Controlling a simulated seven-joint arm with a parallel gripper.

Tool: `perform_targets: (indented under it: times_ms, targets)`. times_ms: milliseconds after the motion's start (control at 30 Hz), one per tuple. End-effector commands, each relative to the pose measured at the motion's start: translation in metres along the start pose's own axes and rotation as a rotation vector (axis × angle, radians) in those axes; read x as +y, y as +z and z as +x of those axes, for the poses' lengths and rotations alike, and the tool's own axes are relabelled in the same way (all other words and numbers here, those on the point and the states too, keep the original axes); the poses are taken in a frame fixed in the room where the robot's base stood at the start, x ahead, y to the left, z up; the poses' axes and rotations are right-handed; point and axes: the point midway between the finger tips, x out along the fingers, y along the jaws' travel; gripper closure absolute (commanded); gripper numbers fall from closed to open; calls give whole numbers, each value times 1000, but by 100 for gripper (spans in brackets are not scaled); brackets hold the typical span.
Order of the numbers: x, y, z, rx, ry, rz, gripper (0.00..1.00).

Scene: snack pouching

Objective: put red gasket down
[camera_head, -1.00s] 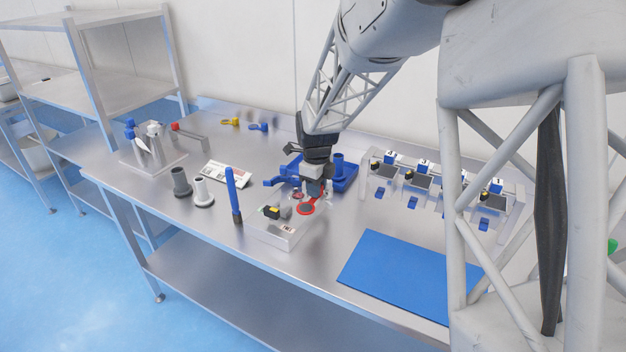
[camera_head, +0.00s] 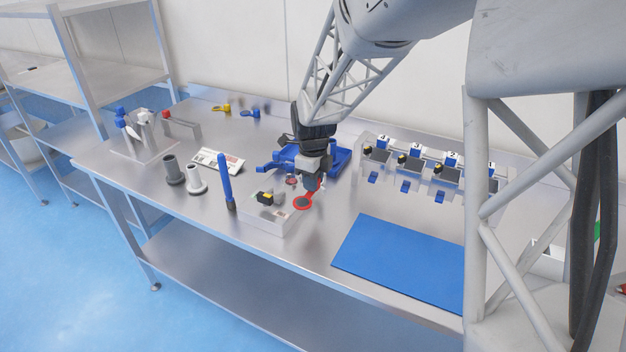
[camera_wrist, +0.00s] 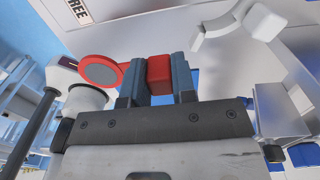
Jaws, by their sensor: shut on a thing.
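The red gasket is a red ring with a grey disc inside and a red tab. It shows in the head view (camera_head: 303,203) below my gripper (camera_head: 312,185) and in the wrist view (camera_wrist: 100,71). My gripper (camera_wrist: 158,76) is shut on the red tab, and the ring sticks out to one side. In the head view the ring is over the right end of a metal box (camera_head: 268,222). I cannot tell whether it touches the box.
A blue fixture (camera_head: 335,157) stands just behind my gripper. A blue mat (camera_head: 400,262) lies front right, and a row of small stations (camera_head: 425,172) stands behind it.

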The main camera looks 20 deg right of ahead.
Motion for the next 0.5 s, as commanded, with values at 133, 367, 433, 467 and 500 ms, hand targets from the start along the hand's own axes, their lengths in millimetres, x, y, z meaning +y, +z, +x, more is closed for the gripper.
perform_targets:
  times_ms: [133, 367, 433, 467, 500]
  targets:
    - [0, 0, 0, 0, 0, 0, 98]
    - [-2, 2, -1, 0, 0, -18, 98]
    - [-3, 4, -2, 0, 0, -41, 98]
    - [-4, 5, -2, 0, 0, -52, 98]
    - [-5, 6, -3, 0, 0, -72, 98]
